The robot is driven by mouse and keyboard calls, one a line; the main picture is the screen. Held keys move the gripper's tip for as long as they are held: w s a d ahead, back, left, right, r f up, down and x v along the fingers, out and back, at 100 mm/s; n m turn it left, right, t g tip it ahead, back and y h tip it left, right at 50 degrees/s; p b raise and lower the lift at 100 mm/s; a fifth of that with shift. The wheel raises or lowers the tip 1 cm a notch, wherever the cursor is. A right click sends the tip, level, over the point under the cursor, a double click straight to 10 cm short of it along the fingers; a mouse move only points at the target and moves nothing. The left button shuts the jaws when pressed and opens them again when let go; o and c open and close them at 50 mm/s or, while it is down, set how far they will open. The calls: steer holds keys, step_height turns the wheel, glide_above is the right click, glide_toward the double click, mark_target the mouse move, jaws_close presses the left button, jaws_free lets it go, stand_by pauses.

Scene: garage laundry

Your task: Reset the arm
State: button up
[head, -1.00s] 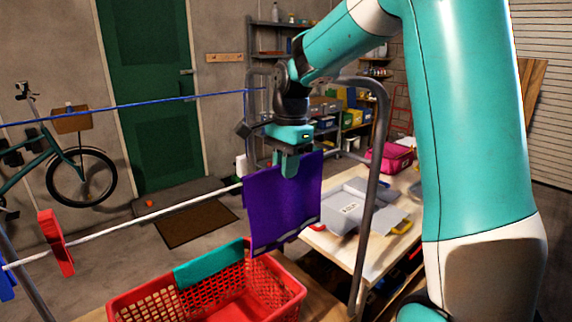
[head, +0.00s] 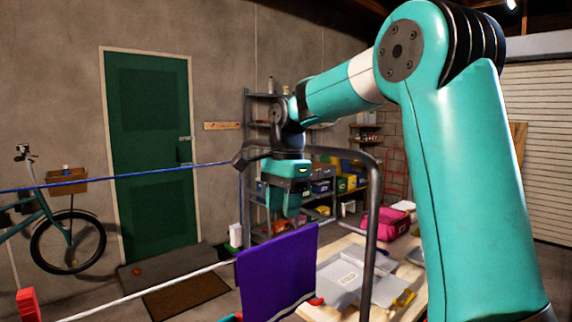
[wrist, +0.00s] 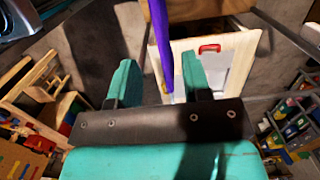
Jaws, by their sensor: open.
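My arm reaches across the upper right of the head view, with the wrist pointing down. My gripper (head: 283,212) is open above the purple cloth (head: 277,270), which hangs over the white line (head: 150,292). In the head view the fingertips are just above the cloth's top edge. In the wrist view my two teal fingers (wrist: 157,78) stand apart, and the purple cloth (wrist: 161,45) shows edge-on beyond and between them. Nothing is held between the fingers.
A grey metal frame (head: 373,215) curves close to my wrist. A blue line (head: 110,181) crosses left. A red clip (head: 27,303) sits on the white line.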

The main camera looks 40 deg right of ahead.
step_height(320, 180, up, 10)
steer(key=d+p, duration=0.1)
steer(key=p, duration=0.4)
steer(key=shift+f, duration=0.1)
steer(key=s+a+f+n+y+b, duration=0.1)
steer(key=s+a+f+n+b, duration=0.2)
steer(key=a+f+n, duration=0.3)
steer(key=s+a+f+n+y+b, duration=0.1)
steer(key=s+a+f+n+b, duration=0.3)
steer(key=a, duration=0.5)
steer(key=s+a+f+n+b, duration=0.2)
steer(key=s+a+f+n, duration=0.2)
steer(key=s+f+n, duration=0.3)
steer(key=s+a+f+n+y+b, duration=0.1)
steer(key=s+a+f+n+b, duration=0.1)
steer(key=s+a+f+n, duration=0.3)
steer(key=s+f+n, duration=0.2)
steer(key=s, duration=0.1)
steer(key=shift+n, duration=0.4)
